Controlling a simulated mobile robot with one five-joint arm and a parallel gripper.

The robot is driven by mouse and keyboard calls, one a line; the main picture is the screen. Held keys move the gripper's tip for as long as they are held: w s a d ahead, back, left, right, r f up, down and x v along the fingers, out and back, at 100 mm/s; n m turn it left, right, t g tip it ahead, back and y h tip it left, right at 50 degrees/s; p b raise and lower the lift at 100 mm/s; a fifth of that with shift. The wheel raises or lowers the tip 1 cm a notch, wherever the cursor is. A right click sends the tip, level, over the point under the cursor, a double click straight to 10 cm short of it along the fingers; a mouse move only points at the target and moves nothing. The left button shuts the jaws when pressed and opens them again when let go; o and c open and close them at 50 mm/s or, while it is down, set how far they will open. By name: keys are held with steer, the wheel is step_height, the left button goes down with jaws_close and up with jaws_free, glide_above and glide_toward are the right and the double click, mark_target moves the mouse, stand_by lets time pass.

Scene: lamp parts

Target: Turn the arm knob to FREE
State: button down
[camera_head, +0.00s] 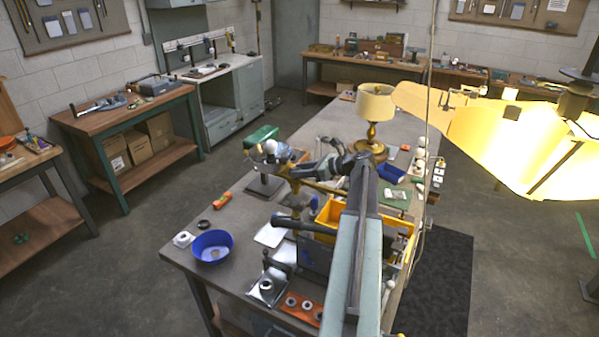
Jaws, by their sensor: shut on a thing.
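A brass lamp assembly with a white bulb (271,146) stands on the workbench (225,215), above a dark square base (265,186). A brass arm (318,186) reaches right from it. My arm comes up from the bottom of the picture and bends left at the top. My gripper (293,170) is at the brass joint beside the bulb, shut on what seems to be the arm knob. The jaws and arm hide most of the knob, and its FREE marking and setting cannot be read.
A lit table lamp (375,105) stands behind my arm. A blue bowl (211,246) and an orange block with rings (302,306) lie nearer. A large glowing shade (480,125) hangs at the right.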

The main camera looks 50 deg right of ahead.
steer(key=shift+w+d+n+g+y, duration=0.1)
steer(key=shift+d+n+g+y, duration=0.15)
steer(key=shift+n+y, duration=0.5)
steer(key=shift+a+g, duration=0.15)
steer(key=shift+g, duration=0.1)
steer(key=c, duration=0.9)
jaws_free()
steer(key=shift+o, duration=0.2)
steer(key=shift+y, duration=0.25)
steer(key=p+v, duration=0.3)
steer(key=v, duration=0.5)
